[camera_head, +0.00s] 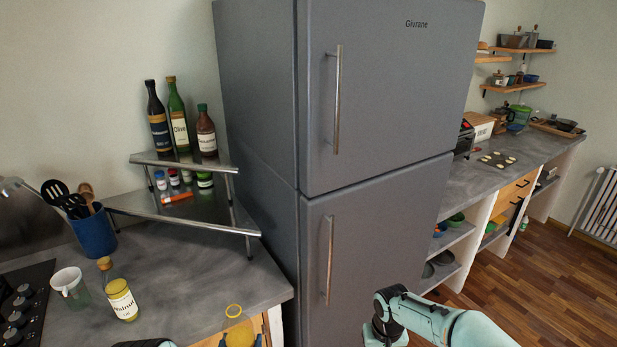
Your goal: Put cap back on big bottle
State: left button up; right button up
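A bottle with a pale yellow label reading roughly "Walnut" (121,300) stands on the left grey counter. My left gripper is not clearly visible.
A blue utensil pot (94,232) is behind. The tall grey fridge (377,90) separates this counter from the right one. Wooden floor (545,270) is free at right.

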pick_arm(q)
jog(key=shift+r, duration=0.1)
dwell(0.4)
jog(key=s+d+f+m+g+h, duration=0.2)
jog(key=d+m+h, duration=0.6)
jog(key=d, duration=0.5)
jog(key=g+h, duration=0.1)
jog(key=h, duration=0.1)
jog(key=shift+d+g+h, duration=0.25)
jog(key=shift+g+h, duration=0.05)
jog(key=shift+f, duration=0.1)
pick_arm(e)
jog(key=w+a+r, duration=0.6)
jog(key=a+r, duration=0.5)
jog(key=s+a+r, duration=0.3)
jog(key=a+r, duration=0.7)
jog(key=shift+s, duration=0.25)
jog(key=shift+a+f, duration=0.1)
jog(key=shift+f, duration=0.05)
jog(key=shift+f, duration=1.9)
